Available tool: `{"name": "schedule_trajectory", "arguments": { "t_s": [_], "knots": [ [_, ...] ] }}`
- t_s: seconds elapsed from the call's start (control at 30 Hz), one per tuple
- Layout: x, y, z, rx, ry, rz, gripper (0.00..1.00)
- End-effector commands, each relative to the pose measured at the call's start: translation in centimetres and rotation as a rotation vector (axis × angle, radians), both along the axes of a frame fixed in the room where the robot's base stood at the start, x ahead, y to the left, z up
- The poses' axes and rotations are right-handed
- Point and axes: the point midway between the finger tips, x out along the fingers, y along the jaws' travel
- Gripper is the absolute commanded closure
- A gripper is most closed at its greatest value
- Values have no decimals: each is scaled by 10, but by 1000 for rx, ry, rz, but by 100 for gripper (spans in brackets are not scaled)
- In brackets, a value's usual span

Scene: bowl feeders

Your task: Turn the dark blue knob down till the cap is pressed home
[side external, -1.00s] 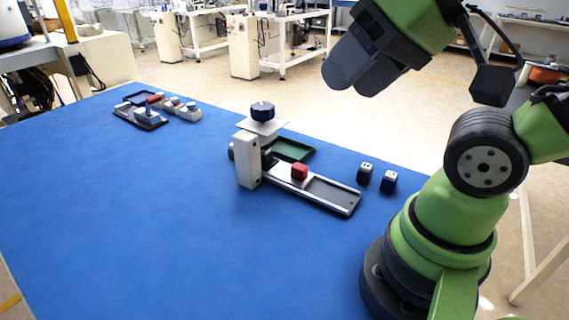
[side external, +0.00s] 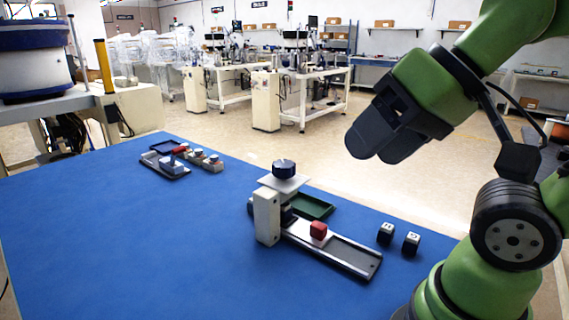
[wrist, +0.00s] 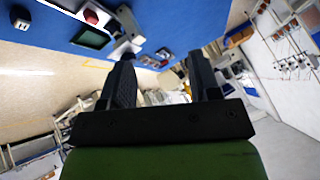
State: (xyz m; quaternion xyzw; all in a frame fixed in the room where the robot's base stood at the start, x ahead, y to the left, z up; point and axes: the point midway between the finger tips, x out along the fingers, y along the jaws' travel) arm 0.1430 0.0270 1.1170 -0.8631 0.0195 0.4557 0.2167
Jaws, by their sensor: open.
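The dark blue knob (side external: 284,168) sits on top of a small press, above a white plate (side external: 285,183) and beside a white upright block (side external: 266,217). A rail (side external: 345,254) runs from the press to the right, with a red block (side external: 318,230) on it. I cannot make out the cap; the space under the plate is dark and partly hidden. My gripper (side external: 375,155) is open and empty, up and to the right of the knob, apart from it. In the wrist view, my two fingers (wrist: 161,75) stand apart with nothing held between them.
A green tray (side external: 314,206) lies behind the rail. Two dark cubes with white tops (side external: 385,233) (side external: 410,243) stand right of it. A dark tray with small parts (side external: 172,166) lies at the far left. The blue table's left front is clear.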

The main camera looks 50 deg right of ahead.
Motion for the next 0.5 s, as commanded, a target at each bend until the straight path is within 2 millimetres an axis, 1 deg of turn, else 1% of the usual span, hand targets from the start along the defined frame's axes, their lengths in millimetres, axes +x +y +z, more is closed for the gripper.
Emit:
{"name": "schedule_trajectory", "arguments": {
  "t_s": [0.03, 0.1, 0.17, 0.23, 0.27, 0.37, 0.4, 0.47, 0.5],
  "knots": [
    [1, 0, 0, -2, 1, 1, 31],
    [5, -1, 3, -13, 5, 10, 16],
    [14, -4, 6, -33, 14, 29, 16],
    [30, -9, 12, -71, 30, 66, 16],
    [39, -12, 14, -90, 37, 87, 16],
    [74, -27, 19, -159, 67, 173, 16],
    [89, -35, 19, -185, 78, 211, 16],
    [111, -48, 17, -220, 95, 270, 16],
    [125, -58, 14, -243, 102, 310, 16]
  ]
}}
